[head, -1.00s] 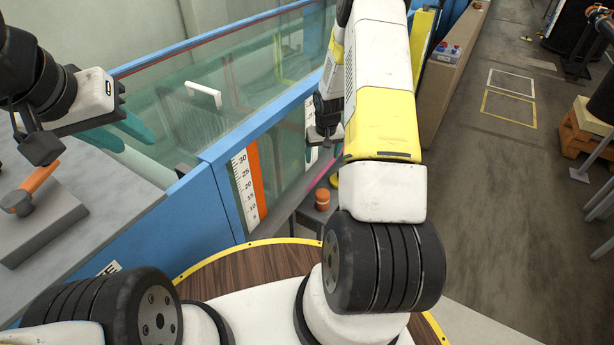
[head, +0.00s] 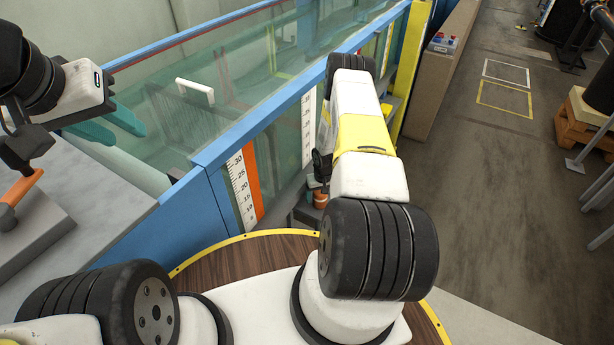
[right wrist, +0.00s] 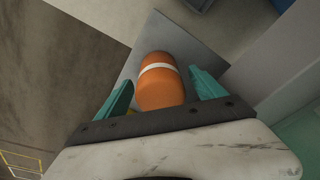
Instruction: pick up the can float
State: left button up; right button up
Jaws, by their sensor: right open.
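The can float is an orange can shape with a white band (right wrist: 158,88). In the right wrist view it lies between the two teal fingers of my right gripper (right wrist: 162,95), which are open with a gap on each side of it. In the head view the float (head: 320,200) shows small beside the flume, partly hidden by my right arm. My right gripper (head: 318,180) is just above it there, its fingers mostly hidden. My left gripper (head: 112,128) is at the left over the flume's near edge, its teal fingers apart with nothing seen between them.
The glass flume with its blue frame (head: 240,130) runs alongside to the left. A grey step or shelf (head: 308,212) holds the float. An orange-handled tool (head: 22,188) rests on the grey bench. Open floor (head: 480,170) lies to the right.

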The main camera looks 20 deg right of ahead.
jog(key=shift+w+f, duration=0.2)
jog(key=shift+f, duration=0.8)
jog(key=c, duration=1.5)
jog(key=shift+c, duration=0.3)
jog(key=shift+r, duration=0.15)
